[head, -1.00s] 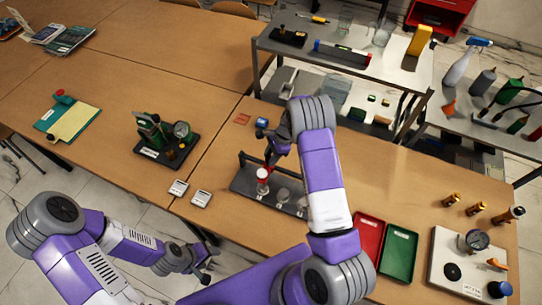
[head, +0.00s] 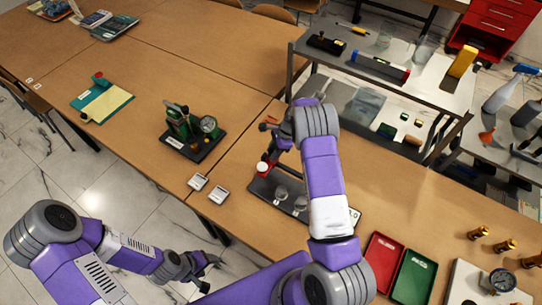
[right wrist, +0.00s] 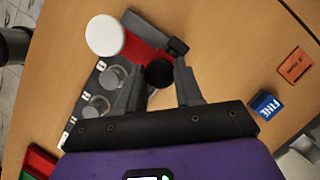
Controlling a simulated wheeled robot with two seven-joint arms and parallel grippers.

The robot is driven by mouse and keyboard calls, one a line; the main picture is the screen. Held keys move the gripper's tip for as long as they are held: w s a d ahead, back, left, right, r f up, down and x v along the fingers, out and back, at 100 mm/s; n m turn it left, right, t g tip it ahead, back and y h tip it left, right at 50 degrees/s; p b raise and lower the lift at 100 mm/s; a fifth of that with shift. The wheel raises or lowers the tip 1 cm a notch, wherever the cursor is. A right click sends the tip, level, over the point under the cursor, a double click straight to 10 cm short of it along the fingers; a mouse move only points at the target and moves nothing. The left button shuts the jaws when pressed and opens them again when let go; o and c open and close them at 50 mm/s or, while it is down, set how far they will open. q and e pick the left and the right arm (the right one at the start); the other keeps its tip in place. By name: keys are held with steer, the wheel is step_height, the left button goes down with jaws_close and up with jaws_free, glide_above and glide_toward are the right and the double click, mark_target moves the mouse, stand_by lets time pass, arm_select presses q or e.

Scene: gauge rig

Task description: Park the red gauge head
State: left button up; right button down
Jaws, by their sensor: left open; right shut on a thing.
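The red gauge head (head: 262,168), with a white round face, is at the left end of the dark rack (head: 258,187). Whether the head touches the rack is hidden. Two clear round pieces (head: 281,192) stand along the rack. My left gripper (head: 207,268) is open and empty, left of the table's front edge.
Red (head: 382,262) and green (head: 413,276) trays lie to the right of the rack. A green gauge stand (head: 192,132) is on the left. A blue block marked FINE (right wrist: 264,104) and an orange card (right wrist: 295,66) lie beside the right gripper. A metal shelf (head: 440,95) stands behind.

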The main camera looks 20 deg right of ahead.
steer(key=shift+w+a+r, duration=0.1)
steer(key=shift+w, duration=0.1)
steer(key=c, duration=0.8)
jaws_free()
steer(key=shift+o, duration=0.2)
steer(key=v, duration=0.7)
steer(key=shift+r, duration=0.2)
steer(key=shift+s+f, duration=0.1)
